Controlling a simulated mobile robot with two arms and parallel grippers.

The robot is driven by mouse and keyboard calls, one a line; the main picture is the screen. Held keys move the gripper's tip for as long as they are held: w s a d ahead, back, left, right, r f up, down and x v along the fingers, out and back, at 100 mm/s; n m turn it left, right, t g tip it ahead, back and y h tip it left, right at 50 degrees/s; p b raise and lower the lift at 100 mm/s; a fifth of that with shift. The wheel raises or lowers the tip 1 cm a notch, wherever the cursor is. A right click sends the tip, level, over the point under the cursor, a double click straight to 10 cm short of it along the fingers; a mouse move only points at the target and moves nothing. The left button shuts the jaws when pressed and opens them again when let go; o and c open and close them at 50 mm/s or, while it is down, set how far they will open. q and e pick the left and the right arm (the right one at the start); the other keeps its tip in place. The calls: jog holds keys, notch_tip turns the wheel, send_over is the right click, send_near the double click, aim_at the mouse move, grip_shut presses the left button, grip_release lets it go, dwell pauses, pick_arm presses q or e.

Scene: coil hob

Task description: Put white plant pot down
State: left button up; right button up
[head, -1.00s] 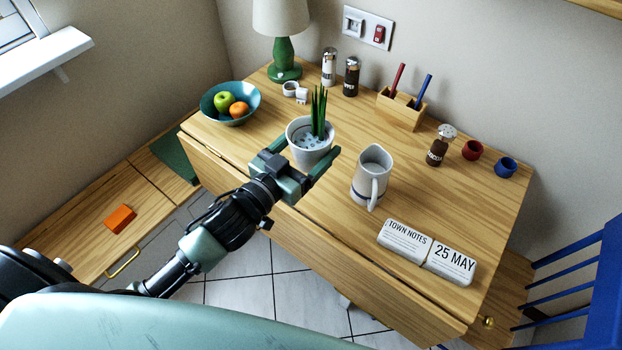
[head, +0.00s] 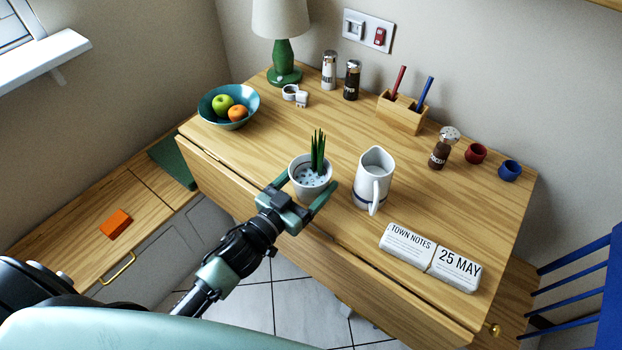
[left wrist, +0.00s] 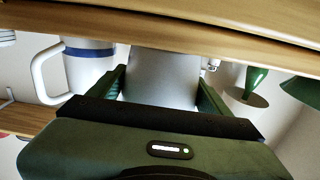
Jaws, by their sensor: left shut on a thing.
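The white plant pot (head: 311,188) holds a spiky green plant and sits between the fingers of my left gripper (head: 303,190). The gripper is shut on the pot near the front edge of the wooden table (head: 270,150). In the left wrist view the pot (left wrist: 163,78) fills the space between the green fingers. I cannot tell for sure whether the pot's base touches the table. My right gripper is not in view.
A white jug (head: 372,180) stands just right of the pot. A teal fruit bowl (head: 207,107) is at the left, a green lamp (head: 284,60) at the back. Bare wood lies behind the pot.

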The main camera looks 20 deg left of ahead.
pick_arm(q)
jog(key=shift+r, duration=0.1)
jog(key=o, duration=2.1)
jog(key=shift+c, duration=0.2)
jog(key=shift+s+a, duration=0.1)
jog(key=shift+s, duration=0.1)
jog(key=p+v, duration=0.1)
jog(key=v, duration=1)
jog(key=shift+s+p, duration=0.3)
jog(key=shift+p, duration=0.1)
